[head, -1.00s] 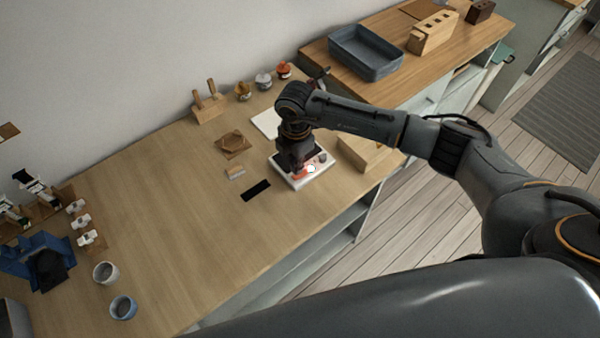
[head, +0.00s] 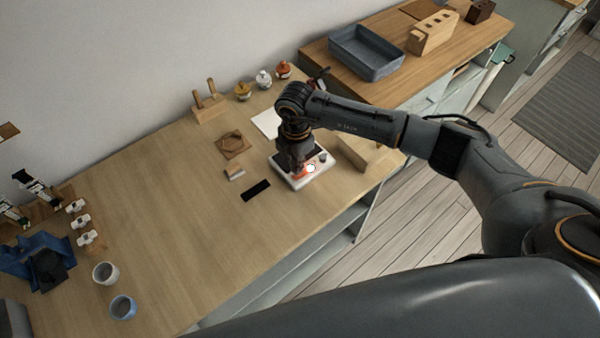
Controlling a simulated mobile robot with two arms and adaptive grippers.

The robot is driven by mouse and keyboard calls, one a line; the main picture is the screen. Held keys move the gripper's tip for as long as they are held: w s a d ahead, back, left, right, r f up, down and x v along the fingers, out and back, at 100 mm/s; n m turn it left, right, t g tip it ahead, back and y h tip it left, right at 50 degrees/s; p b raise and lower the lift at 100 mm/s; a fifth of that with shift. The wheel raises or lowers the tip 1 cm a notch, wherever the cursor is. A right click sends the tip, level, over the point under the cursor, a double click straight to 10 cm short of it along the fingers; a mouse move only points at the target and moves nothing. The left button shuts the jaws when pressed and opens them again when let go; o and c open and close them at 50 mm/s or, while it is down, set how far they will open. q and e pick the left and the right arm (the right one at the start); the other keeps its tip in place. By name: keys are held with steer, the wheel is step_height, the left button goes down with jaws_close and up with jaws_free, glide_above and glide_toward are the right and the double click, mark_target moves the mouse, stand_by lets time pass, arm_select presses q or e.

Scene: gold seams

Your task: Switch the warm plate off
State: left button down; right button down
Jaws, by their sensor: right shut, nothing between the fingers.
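The warm plate (head: 297,184) is a small white unit with a dark top, standing near the front edge of the wooden bench. An orange-red glow and a small bright white round spot (head: 310,168) show at its front side. My left gripper is not in view.
A wooden block (head: 365,152) stands right of the plate, partly behind my arm. A black strip (head: 256,190) and a small brush-like piece (head: 235,173) lie to the left. Small jars (head: 263,79) stand behind. The bench middle is clear.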

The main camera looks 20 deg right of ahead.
mark_target(297, 176)
steer(key=shift+f+b, duration=1)
steer(key=shift+f, duration=0.35)
stand_by(0.4)
steer(key=shift+r, duration=0.1)
steer(key=shift+r+p, duration=2.8)
steer(key=shift+r, duration=0.7)
steer(key=shift+f, duration=0.1)
